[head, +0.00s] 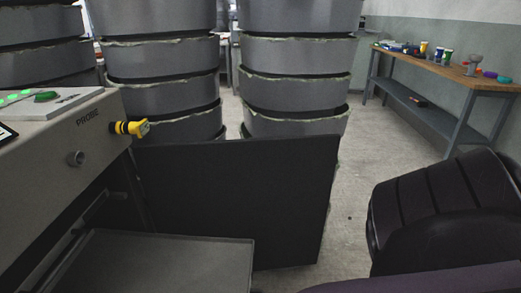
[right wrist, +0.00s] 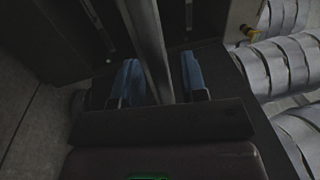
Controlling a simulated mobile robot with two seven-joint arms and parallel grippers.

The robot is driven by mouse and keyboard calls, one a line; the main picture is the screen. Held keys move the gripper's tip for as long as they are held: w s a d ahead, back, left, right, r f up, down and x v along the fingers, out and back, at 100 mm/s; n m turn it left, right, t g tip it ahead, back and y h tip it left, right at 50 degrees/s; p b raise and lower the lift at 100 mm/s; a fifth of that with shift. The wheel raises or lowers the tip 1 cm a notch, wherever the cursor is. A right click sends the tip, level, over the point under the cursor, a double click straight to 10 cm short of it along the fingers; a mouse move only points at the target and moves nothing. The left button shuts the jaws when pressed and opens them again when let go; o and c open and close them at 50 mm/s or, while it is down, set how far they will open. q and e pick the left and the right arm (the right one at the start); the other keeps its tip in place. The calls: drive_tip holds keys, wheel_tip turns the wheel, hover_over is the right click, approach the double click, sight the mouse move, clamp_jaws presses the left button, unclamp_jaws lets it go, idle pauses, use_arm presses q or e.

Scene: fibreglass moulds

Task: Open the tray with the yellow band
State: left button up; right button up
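A flat dark-grey tray (head: 150,262) with a raised rim extends at the lower left of the head view, beside the cabinet (head: 60,155). No yellow band shows on its visible part. My right gripper (right wrist: 161,68) has two blue fingers standing apart in the right wrist view. A long grey bar (right wrist: 146,40) passes between them in the picture, with gaps on both sides; I cannot tell whether it is the tray's edge. The right gripper's fingers are not visible in the head view. My left gripper is not in view.
A dark panel (head: 235,200) stands upright beside the cabinet, like an open door. A yellow and black plug (head: 131,128) sticks out by the PROBE label. Stacked grey moulds (head: 292,90) stand behind. A workbench (head: 445,75) is at the back right, with free floor before it.

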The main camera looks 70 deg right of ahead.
drive_tip(key=v, duration=1)
drive_tip(key=shift+s, duration=0.3)
